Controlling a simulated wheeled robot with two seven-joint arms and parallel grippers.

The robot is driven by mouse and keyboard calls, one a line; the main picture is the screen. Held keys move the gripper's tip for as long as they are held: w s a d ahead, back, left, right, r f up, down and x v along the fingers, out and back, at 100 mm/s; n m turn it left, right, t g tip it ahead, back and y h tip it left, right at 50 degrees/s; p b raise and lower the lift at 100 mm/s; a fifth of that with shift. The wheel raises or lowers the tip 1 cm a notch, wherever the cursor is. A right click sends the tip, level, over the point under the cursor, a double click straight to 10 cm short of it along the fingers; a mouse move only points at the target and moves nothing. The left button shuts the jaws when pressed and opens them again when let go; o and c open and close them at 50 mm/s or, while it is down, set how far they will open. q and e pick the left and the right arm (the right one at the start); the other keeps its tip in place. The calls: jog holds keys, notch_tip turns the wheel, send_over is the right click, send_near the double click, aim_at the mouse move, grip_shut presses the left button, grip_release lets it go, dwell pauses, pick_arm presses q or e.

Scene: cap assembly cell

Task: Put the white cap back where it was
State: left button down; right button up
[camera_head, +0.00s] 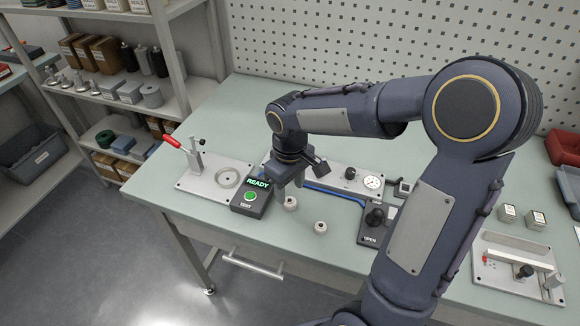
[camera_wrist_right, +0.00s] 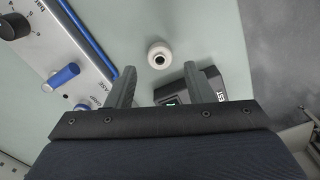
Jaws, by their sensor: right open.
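Two small white round pieces with darker centres stand on the table in the head view, one (camera_head: 291,203) just below my right gripper and one (camera_head: 320,227) farther right and nearer the front edge. I cannot tell for certain which is the white cap. My right gripper (camera_head: 288,188) is open, pointing down beside the READY box (camera_head: 252,198). In the right wrist view one white piece (camera_wrist_right: 159,54) lies beyond the open fingertips (camera_wrist_right: 157,78), with nothing between the fingers. My left gripper is not in view.
A plate with a red-handled clamp (camera_head: 215,178) stands left of the box. A long plate with a dial (camera_head: 340,180) lies behind, with a blue strip along it. A dark OPEN box (camera_head: 376,220) is to the right. The front table strip is clear.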

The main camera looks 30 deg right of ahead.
aim_at(290, 200)
notch_tip(290, 200, up, 8)
jog(key=s+a+m+t+y, duration=0.2)
jog(key=s, duration=0.6)
jog(key=s+a+f+m+t+y, duration=0.1)
jog(key=s+a+m+t, duration=0.1)
jog(key=s, duration=0.7)
jog(key=shift+f+m+t+y, duration=0.3)
jog(key=shift+m+t+y, duration=0.1)
jog(key=shift+m+t, duration=0.35)
jog(key=shift+a, duration=0.1)
